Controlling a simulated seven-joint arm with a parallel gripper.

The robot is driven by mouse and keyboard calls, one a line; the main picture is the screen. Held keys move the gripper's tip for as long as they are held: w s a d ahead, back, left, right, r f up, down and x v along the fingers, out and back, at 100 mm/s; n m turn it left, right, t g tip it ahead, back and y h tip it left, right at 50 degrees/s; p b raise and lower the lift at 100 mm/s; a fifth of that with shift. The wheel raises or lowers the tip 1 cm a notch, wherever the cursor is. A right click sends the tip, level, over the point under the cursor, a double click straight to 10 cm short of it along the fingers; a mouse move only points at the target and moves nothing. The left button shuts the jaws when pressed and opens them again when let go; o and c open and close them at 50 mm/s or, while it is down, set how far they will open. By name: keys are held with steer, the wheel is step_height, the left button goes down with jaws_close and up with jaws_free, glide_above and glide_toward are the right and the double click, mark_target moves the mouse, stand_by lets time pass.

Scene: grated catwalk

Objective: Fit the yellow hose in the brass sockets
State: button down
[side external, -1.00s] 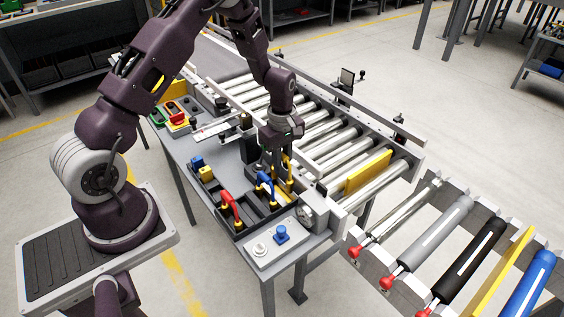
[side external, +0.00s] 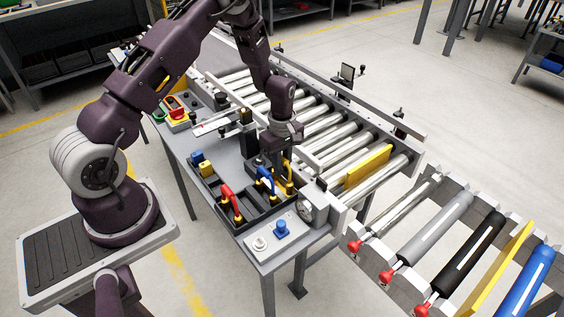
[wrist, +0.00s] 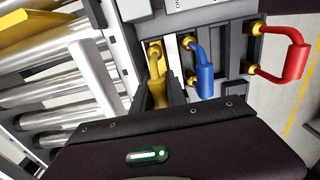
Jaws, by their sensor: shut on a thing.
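The yellow hose (wrist: 154,66) is a short bent piece in the wrist view, and it also shows in the side view (side external: 289,178). My gripper (wrist: 166,98) is shut on it. Its far end is at a brass socket (wrist: 154,45) at the top; I cannot tell how deep it sits. Its near end is hidden by my gripper. In the side view my gripper (side external: 276,166) is over the right side of the dark tray (side external: 262,215). The blue hose (wrist: 204,70) and red hose (wrist: 294,58) stand in their own brass fittings to the right.
A roller conveyor (side external: 330,135) with a yellow plate (side external: 368,165) runs close behind the tray. A round gauge (side external: 306,211) and a blue knob (side external: 281,229) are at the table's near corner. Blue and yellow blocks (side external: 202,165) lie at the tray's left.

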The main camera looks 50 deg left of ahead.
steer(key=shift+f, duration=0.65)
steer(key=c, duration=0.9)
jaws_free()
steer(key=shift+w, duration=0.1)
steer(key=shift+w+r, duration=0.1)
steer(key=shift+r, duration=0.85)
steer(key=shift+s+r, duration=0.2)
steer(key=shift+r, duration=2.9)
